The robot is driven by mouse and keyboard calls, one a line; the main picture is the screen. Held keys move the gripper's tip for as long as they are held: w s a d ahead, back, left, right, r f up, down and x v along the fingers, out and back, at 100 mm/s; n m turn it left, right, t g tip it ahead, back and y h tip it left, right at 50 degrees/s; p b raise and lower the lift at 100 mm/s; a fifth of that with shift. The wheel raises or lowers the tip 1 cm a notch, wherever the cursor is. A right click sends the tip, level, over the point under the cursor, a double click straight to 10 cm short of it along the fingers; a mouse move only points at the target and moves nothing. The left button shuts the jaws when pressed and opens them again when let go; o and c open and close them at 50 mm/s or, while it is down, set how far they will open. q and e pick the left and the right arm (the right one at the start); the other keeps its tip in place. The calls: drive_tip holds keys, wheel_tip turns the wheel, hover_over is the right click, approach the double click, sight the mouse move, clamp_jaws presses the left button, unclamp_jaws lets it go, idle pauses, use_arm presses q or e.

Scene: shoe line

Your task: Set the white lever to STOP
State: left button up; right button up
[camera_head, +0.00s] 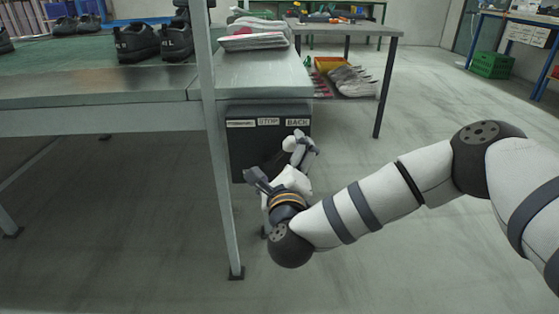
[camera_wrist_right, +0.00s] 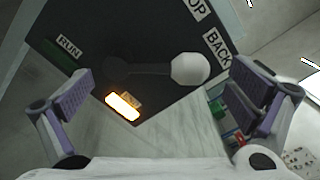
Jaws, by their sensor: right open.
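The dark control box (camera_head: 245,150) hangs under the bench end, with FORWARD, STOP (camera_head: 268,121) and BACK (camera_head: 297,122) labels along its top. In the right wrist view, the lever is a dark arm with a white ball knob (camera_wrist_right: 190,68). The knob lies towards the BACK label (camera_wrist_right: 217,47), away from the partly cut-off STOP label (camera_wrist_right: 198,8). My right gripper (camera_head: 281,162) is in front of the box and hides part of it. In the wrist view its open fingers (camera_wrist_right: 165,92) stand either side of the knob, apart from it. My left gripper is out of view.
A lit orange lamp (camera_wrist_right: 122,106) and a RUN label (camera_wrist_right: 68,47) are on the box face. A bench leg (camera_head: 222,180) stands left of my right gripper. Black shoes (camera_head: 138,42) sit on the bench.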

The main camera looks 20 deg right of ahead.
drive_tip(key=shift+x, duration=1)
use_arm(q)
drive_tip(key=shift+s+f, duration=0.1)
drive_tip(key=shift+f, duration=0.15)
